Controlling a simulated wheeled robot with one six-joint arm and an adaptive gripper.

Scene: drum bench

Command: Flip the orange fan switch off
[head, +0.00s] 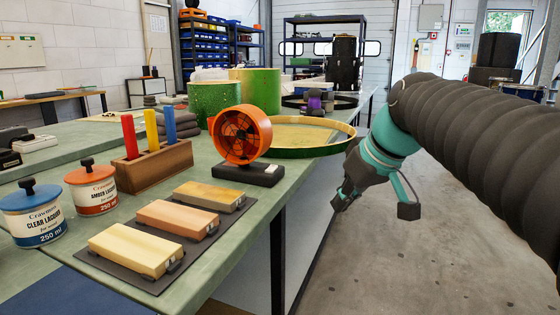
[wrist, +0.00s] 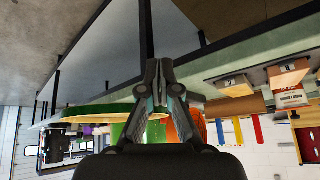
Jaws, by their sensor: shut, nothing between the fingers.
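The orange fan (head: 242,135) stands upright on a dark base (head: 248,173) near the right edge of the green bench. In the wrist view the picture is upside down, and the orange fan (wrist: 197,126) shows partly hidden behind my gripper. My gripper (head: 339,204) is off the bench's right edge, to the right of the fan and apart from it. In the wrist view my gripper's fingertips (wrist: 158,66) are together with nothing between them.
A green drum shell (head: 214,100) and a shallow green hoop (head: 305,137) are behind the fan. A wooden holder (head: 152,166) with coloured sticks, lacquer cans (head: 34,212) and blocks on a dark mat (head: 128,272) are left and in front. The floor beside the bench is clear.

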